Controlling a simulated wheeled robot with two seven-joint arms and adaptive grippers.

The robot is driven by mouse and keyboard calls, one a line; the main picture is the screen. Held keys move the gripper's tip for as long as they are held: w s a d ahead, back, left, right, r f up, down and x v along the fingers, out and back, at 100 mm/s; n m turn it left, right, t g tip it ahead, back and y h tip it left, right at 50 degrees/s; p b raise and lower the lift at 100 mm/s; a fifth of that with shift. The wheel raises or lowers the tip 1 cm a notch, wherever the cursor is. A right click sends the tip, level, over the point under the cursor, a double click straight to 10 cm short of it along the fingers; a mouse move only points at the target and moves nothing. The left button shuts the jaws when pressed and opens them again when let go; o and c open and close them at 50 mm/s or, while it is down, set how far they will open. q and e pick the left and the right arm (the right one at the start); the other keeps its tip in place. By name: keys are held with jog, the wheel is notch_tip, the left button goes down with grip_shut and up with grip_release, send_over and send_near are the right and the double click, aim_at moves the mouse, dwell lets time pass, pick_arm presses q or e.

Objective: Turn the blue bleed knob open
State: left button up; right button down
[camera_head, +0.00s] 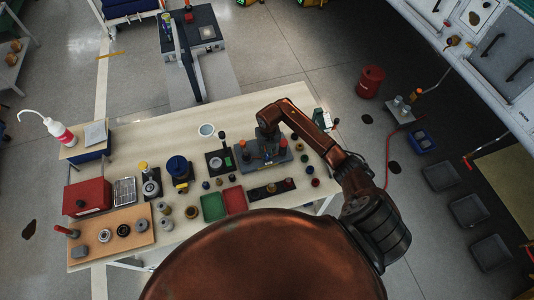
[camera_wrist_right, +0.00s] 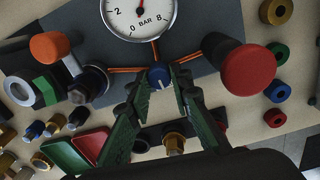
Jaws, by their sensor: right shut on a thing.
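The blue bleed knob (camera_wrist_right: 158,75) shows in the right wrist view below a white pressure gauge (camera_wrist_right: 140,12) marked in bar. It has a pale line on its face. My right gripper (camera_wrist_right: 159,84) has its green-grey fingertips on either side of the knob and is shut on it. In the head view my right gripper (camera_head: 268,140) reaches down over the grey test block (camera_head: 250,161) on the bench, and the arm hides part of the block. My left gripper is in neither view.
A large red knob (camera_wrist_right: 249,70) stands right of the blue knob, and an orange-handled valve (camera_wrist_right: 50,46) stands left. Green (camera_head: 213,208) and red (camera_head: 234,201) trays lie in front of the block. Several fittings and caps crowd the bench (camera_head: 165,131).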

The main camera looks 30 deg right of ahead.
jog(key=n+b, duration=0.1)
jog(key=n, duration=0.1)
jog(key=n+b, duration=0.1)
jog(key=n, duration=0.1)
jog(key=shift+w+d+f, duration=0.1)
jog(key=shift+d, duration=0.1)
jog(key=n+b, duration=0.3)
jog(key=n, duration=0.1)
jog(key=shift+n, duration=0.3)
jog(key=n+b, duration=0.3)
jog(key=n, duration=0.1)
jog(key=shift+n, duration=0.3)
jog(key=shift+w+n+b, duration=0.1)
jog(key=shift+n+b, duration=1.35)
jog(key=shift+n, duration=0.55)
jog(key=shift+a, duration=0.1)
jog(key=c, duration=1.7)
grip_release()
jog(key=shift+c, duration=0.2)
